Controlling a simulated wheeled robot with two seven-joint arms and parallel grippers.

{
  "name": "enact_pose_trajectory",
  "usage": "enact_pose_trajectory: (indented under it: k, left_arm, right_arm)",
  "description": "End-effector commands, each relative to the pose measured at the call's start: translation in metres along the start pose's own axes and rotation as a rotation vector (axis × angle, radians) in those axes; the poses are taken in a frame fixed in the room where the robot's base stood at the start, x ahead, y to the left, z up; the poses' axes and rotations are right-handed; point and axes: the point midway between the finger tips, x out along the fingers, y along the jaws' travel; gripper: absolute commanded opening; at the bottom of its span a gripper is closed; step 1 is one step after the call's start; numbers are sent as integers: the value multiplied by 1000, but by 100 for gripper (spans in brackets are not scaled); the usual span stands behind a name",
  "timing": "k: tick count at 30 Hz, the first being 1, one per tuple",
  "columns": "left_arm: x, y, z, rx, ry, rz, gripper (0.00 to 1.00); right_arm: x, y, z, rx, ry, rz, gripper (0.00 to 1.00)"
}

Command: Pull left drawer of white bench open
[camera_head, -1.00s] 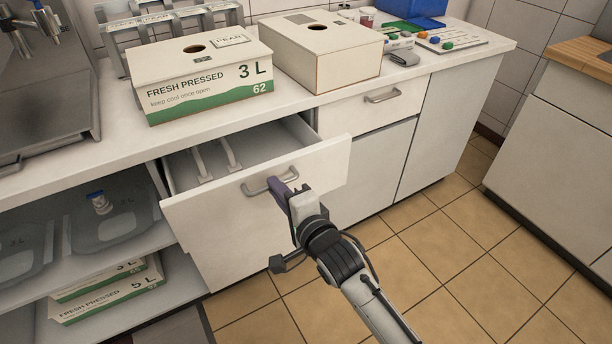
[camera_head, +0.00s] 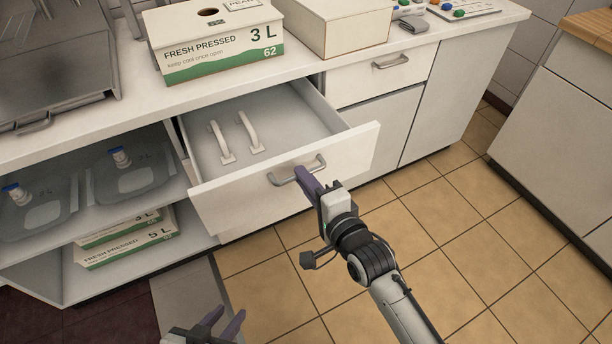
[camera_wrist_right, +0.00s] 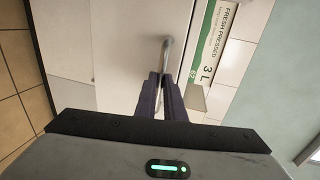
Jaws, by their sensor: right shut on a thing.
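The left drawer (camera_head: 240,205) of the white bench (camera_head: 130,122) stands well out from the bench front. Two white handle-shaped things (camera_head: 238,134) lie inside it. My right gripper (camera_head: 306,178) is shut on the drawer's metal handle (camera_head: 283,181); in the right wrist view its dark fingers (camera_wrist_right: 161,92) close around the handle bar (camera_wrist_right: 166,55). My left gripper (camera_head: 222,325) is at the bottom edge of the head view, its two purple fingers apart and empty, away from the drawer.
A FRESH PRESSED 3 L box (camera_head: 215,45) and a plain box (camera_head: 345,28) stand on the bench top. A shut right drawer (camera_head: 385,70) is beside the open one. Bags (camera_head: 135,178) and more boxes (camera_head: 125,240) sit on open shelves at left. The tiled floor (camera_head: 440,215) in front is clear.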

Motion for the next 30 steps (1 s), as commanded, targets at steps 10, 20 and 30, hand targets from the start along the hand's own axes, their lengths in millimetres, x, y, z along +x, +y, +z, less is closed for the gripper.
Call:
enact_pose_trajectory:
  k: [10,20,30]
  left_arm:
    - [-2,2,5,-2,-9,2,31]
    - [-3,2,3,-3,-8,3,31]
    - [-5,3,1,-3,-7,3,31]
  right_arm:
    - [0,0,0,1,-1,1,27]
    - [-19,1,0,2,0,3,27]
    - [-84,1,0,2,-1,2,27]
